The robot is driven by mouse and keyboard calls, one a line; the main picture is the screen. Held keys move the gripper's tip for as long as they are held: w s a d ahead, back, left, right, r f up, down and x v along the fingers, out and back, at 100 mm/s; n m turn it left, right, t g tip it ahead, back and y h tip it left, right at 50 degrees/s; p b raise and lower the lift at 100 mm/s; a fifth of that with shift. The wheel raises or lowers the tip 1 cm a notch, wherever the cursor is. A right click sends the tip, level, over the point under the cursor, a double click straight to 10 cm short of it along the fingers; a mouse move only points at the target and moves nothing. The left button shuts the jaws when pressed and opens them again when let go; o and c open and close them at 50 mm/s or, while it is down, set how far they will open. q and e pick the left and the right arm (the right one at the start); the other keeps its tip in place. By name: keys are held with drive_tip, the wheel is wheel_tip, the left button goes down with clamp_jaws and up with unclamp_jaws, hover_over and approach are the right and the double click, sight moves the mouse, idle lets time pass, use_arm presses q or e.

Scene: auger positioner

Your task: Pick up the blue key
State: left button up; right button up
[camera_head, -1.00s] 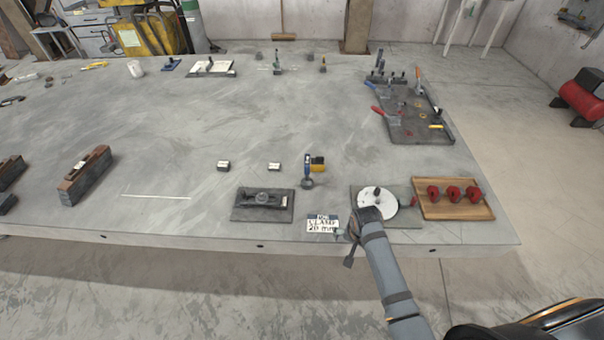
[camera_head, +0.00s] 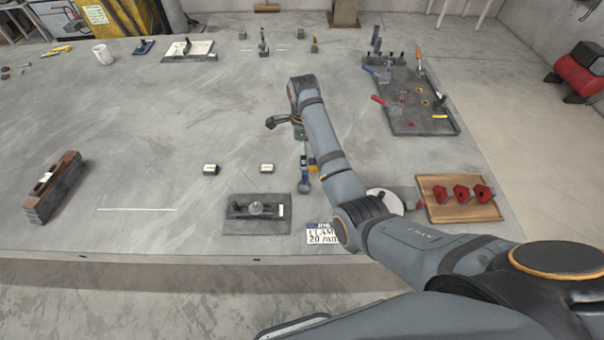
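A small upright item with blue on it (camera_head: 304,186) stands on the table near the front centre, beside a small yellow block (camera_head: 313,166). It may be the blue key, but it is too small to be sure. My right arm reaches over the table from the right. My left gripper is not in view.
A dark fixture plate (camera_head: 236,227) and a label card (camera_head: 322,239) lie in front. Two small blocks (camera_head: 210,169) sit to the left. A wooden tray with red knobs (camera_head: 435,210) and a dark tool tray (camera_head: 410,128) are at right.

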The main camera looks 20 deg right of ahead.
sight(305, 177)
drive_tip(key=f, duration=0.1)
drive_tip(key=s+f, duration=0.1)
drive_tip(key=f, duration=0.1)
drive_tip(key=shift+d+f+p, duration=0.15)
drive_tip(key=shift+f+p, duration=0.1)
drive_tip(key=shift+p, duration=0.05)
drive_tip(key=shift+w+f, duration=0.15)
drive_tip(key=shift+f, duration=0.15)
drive_tip(key=shift+w+f, duration=0.15)
wheel_tip(305, 177, down, 2)
drive_tip(key=shift+f+p, duration=0.1)
drive_tip(key=shift+p, duration=0.6)
drive_tip(key=shift+s+f, duration=0.25)
drive_tip(key=shift+f, duration=0.9)
drive_tip(key=shift+w+f, duration=0.15)
drive_tip(key=shift+f, duration=0.1)
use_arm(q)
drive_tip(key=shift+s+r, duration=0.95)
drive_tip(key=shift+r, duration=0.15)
use_arm(e)
drive_tip(key=shift+r, duration=0.1)
drive_tip(key=c, duration=1.4)
drive_tip(key=shift+r, duration=0.1)
